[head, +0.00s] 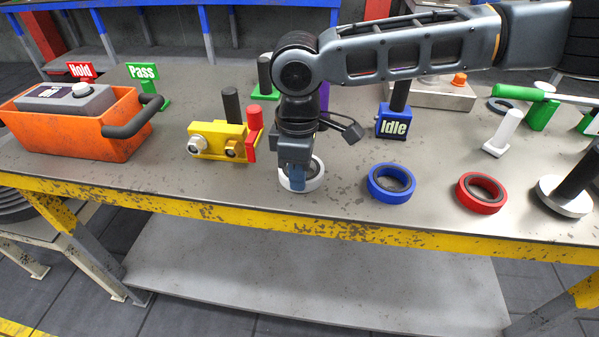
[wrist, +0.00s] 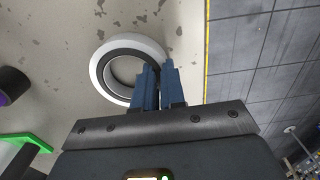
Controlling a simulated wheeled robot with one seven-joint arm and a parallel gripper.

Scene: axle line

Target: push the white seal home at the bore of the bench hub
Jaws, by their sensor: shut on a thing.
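The white seal (head: 314,182) is a white ring with a dark inner band, lying flat on the bench near its front edge. It also shows in the wrist view (wrist: 100,72). My gripper (head: 298,184) points down at it with its blue fingers, which show in the wrist view (wrist: 160,72). The fingers are shut on the right side of the ring's wall, one toward the opening and one toward the outside. They hide part of the ring. I cannot pick out the bench hub or its bore for certain.
A blue ring (head: 375,190) and a red ring (head: 470,201) lie to the right. A white disc (head: 550,200) with a dark post is further right. A yellow block (head: 213,148) and an orange bin (head: 60,140) stand left.

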